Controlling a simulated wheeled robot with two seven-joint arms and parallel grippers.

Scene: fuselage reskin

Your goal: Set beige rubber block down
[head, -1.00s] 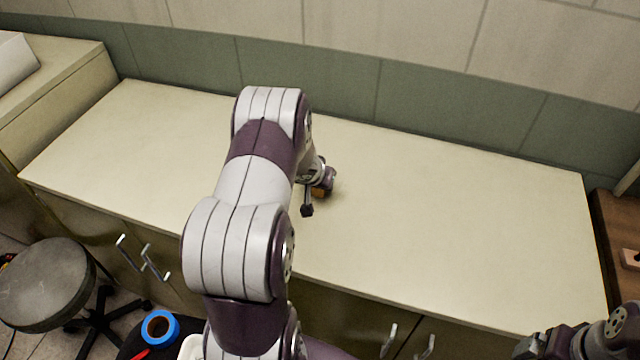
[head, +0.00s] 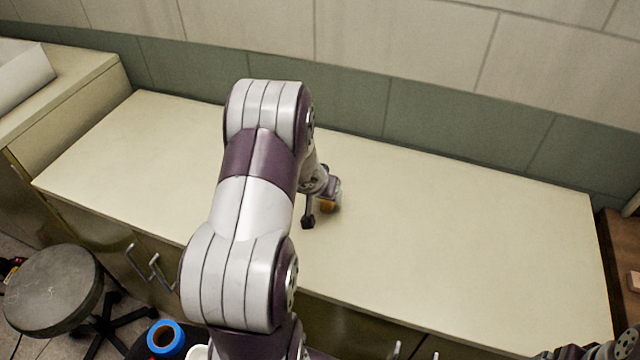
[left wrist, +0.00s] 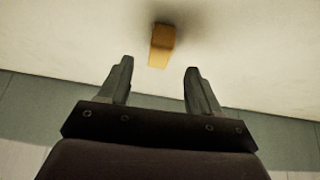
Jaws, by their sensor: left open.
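The beige rubber block (left wrist: 162,46), orange-tan in this light, rests on the pale countertop (head: 450,240). In the left wrist view it sits just beyond and between the fingertips of my left gripper (left wrist: 160,70). The jaws are open, with a gap on both sides of the block.
The countertop is bare to the left and right of my left arm. A green and cream tiled wall (head: 345,98) runs behind it. A round stool (head: 52,290) and a blue tape roll (head: 165,338) are at the lower left.

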